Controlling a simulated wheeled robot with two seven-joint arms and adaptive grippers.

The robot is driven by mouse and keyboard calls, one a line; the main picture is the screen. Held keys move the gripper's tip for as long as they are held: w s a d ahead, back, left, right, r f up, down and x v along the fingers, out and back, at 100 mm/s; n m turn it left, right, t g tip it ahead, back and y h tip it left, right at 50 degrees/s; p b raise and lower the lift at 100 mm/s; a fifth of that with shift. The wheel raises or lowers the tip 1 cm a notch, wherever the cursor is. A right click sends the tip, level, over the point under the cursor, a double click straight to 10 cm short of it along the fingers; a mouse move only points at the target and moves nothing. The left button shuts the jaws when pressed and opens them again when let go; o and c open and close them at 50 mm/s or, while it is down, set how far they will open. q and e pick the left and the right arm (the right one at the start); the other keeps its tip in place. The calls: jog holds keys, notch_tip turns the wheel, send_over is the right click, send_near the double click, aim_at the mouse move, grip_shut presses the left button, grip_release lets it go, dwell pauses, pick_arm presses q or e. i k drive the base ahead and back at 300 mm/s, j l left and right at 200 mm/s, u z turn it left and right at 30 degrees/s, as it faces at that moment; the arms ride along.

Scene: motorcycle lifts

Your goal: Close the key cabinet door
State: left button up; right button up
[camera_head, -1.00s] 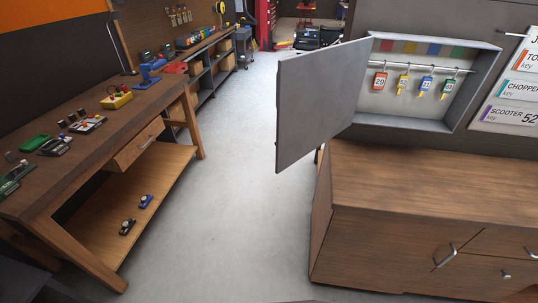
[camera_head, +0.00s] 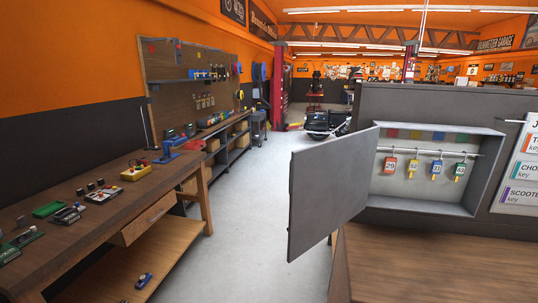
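The key cabinet (camera_head: 420,207) is a grey box set in the dark wall panel at the right. Its grey door (camera_head: 325,190) is hinged at the cabinet's left side and stands wide open, swung out towards me. Neither of my grippers shows in the head view.
A wooden cabinet (camera_head: 430,265) stands below the key cabinet. A workbench (camera_head: 120,205) with tools runs along the left. The grey floor (camera_head: 250,200) between them is clear. A motorcycle (camera_head: 325,122) stands at the back. A sign board (camera_head: 522,170) hangs at the right.

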aim_at(330, 180)
jog(key=i+j+z, duration=0.2)
jog(key=z, duration=0.15)
jog(key=i+j+z, duration=0.5)
jog(key=j+z, duration=0.2)
jog(key=i+j+z, duration=0.15)
jog(key=j+z, duration=0.2)
jog(key=i+j+z, duration=0.1)
jog(key=j+z, duration=0.6)
jog(key=j, duration=0.15)
jog(key=j+z, duration=0.35)
jog(key=j, duration=0.15)
